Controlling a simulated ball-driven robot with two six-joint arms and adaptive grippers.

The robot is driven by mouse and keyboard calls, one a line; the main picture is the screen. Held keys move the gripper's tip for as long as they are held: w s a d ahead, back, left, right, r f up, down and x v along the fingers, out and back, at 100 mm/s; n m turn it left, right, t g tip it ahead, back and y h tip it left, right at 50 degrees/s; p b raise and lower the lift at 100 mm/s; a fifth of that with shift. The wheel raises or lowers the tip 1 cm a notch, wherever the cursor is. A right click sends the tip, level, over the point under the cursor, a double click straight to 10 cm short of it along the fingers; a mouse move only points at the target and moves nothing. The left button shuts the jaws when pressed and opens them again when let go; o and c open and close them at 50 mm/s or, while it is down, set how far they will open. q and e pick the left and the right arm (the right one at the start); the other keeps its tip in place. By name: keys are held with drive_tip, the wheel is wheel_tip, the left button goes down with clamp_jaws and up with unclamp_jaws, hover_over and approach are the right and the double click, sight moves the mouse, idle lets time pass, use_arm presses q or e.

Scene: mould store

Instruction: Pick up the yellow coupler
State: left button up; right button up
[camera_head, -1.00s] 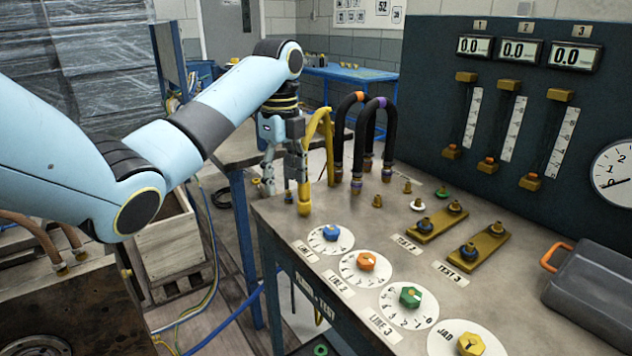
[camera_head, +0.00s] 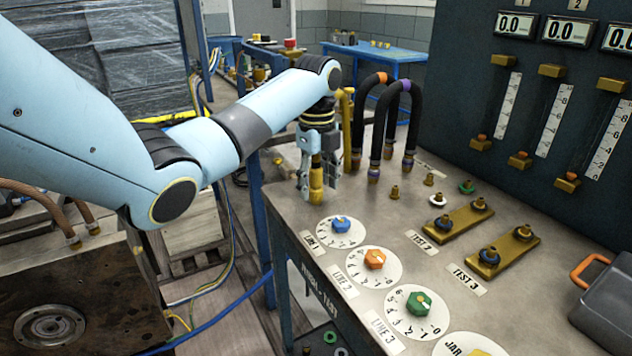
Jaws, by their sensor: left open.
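The yellow coupler (camera_head: 316,183) stands upright near the bench's back left corner, at the end of the yellow hose (camera_head: 346,112). My left gripper (camera_head: 318,184) points down over it, with its arm coming in from the left. The jaws are open, one finger on each side of the coupler in the picture. I cannot tell whether either finger touches it. The gripper hides part of the hose. My right gripper is not in view.
Black hoses with an orange band (camera_head: 382,77) and a purple band (camera_head: 405,86) arch close right of the gripper. Small brass fittings and the blue dial knob (camera_head: 340,223) are in front and right. A grey case (camera_head: 606,300) sits at the far right.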

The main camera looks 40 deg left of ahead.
use_arm(q)
drive_tip(key=shift+f, duration=0.8)
clamp_jaws()
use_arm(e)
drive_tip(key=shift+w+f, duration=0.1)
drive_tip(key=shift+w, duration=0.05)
use_arm(q)
drive_tip(key=shift+r, duration=0.15)
wheel_tip(320, 180, up, 4)
drive_tip(key=s+d+r+p, duration=0.5)
drive_tip(key=d+r+p, duration=0.2)
drive_tip(key=d, duration=0.3)
drive_tip(key=shift+s+d+p, duration=0.15)
drive_tip(key=shift+s+p, duration=0.05)
drive_tip(key=shift+p, duration=0.1)
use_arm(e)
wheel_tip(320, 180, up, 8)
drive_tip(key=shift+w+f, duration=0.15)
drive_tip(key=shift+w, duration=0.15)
use_arm(q)
drive_tip(key=shift+f, duration=0.1)
